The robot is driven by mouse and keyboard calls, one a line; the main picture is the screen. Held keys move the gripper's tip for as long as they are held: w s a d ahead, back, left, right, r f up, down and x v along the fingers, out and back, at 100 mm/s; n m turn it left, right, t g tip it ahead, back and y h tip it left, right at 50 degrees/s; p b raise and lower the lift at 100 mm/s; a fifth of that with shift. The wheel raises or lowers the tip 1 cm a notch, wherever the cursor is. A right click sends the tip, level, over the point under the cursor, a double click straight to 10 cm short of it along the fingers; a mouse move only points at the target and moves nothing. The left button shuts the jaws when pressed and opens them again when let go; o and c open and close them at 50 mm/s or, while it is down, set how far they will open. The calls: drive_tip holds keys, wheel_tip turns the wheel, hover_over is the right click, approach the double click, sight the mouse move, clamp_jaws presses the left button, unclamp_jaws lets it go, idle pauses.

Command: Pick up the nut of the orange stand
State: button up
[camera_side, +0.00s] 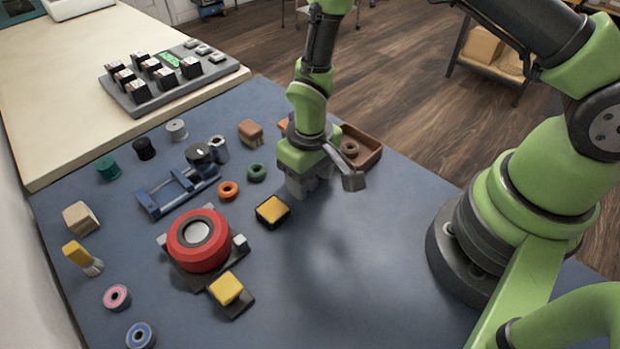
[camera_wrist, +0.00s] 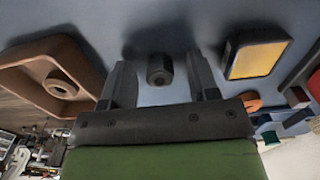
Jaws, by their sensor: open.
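A dark grey hex nut (camera_wrist: 160,69) shows in the wrist view between the two fingers of my gripper (camera_wrist: 161,78). The fingers are open, with a gap on each side of the nut. In the side view my gripper (camera_side: 301,188) points down low over the blue mat, and the nut is hidden there. A small orange piece (camera_side: 284,124) shows behind my gripper in the side view; I cannot tell whether it is the orange stand.
A brown tray (camera_side: 368,155) holding a ring stands beside my gripper; it also shows in the wrist view (camera_wrist: 88,84). A yellow-topped black block (camera_side: 272,210) is on the other side. Green (camera_side: 257,172) and orange rings (camera_side: 228,190) lie nearby. The mat's right front is clear.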

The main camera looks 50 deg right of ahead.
drive_tip(key=c, duration=1)
drive_tip(key=shift+r, duration=0.1)
